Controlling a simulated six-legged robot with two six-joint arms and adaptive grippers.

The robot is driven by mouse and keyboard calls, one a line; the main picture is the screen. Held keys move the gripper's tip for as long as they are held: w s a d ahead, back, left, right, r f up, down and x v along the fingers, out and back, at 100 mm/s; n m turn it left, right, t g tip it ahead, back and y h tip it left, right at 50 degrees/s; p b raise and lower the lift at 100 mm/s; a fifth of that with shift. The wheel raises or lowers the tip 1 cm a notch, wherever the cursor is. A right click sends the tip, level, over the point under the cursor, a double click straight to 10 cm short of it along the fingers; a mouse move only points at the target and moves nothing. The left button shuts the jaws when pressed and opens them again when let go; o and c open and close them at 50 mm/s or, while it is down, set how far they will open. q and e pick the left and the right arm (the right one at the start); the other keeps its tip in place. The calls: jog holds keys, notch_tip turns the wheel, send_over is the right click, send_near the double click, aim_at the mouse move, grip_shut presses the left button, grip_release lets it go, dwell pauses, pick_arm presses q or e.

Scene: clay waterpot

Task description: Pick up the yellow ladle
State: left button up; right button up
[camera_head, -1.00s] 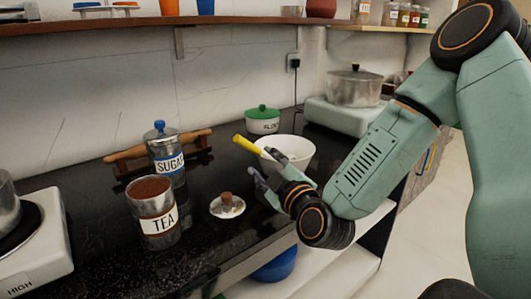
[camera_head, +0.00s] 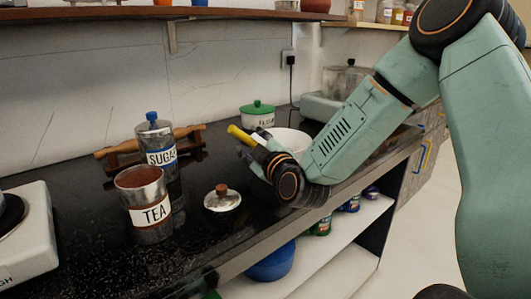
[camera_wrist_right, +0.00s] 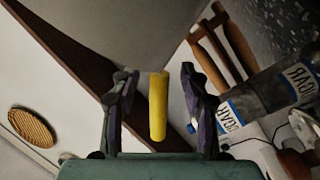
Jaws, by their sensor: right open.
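The yellow ladle (camera_head: 240,134) shows as a thick yellow handle slanting up to the left, beside the white bowl (camera_head: 292,140); its lower end is hidden behind my right gripper. My right gripper (camera_head: 250,153) is at the handle, in front of the bowl. In the right wrist view the yellow handle (camera_wrist_right: 158,105) stands between the two dark fingers of my open right gripper (camera_wrist_right: 157,76), with a gap on each side. My left gripper is not in view.
A tea canister (camera_head: 145,208), a sugar jar (camera_head: 157,150) and a small knobbed lid (camera_head: 222,199) stand left of my gripper. A green-lidded pot (camera_head: 258,116) is behind it. The dark counter (camera_head: 210,235) is bare near its front edge.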

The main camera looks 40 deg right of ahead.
jog(key=shift+d, duration=0.1)
jog(key=shift+c, duration=0.3)
jog(key=shift+c, duration=0.9)
grip_shut()
notch_tip(320, 180, up, 10)
jog(key=p, duration=0.5)
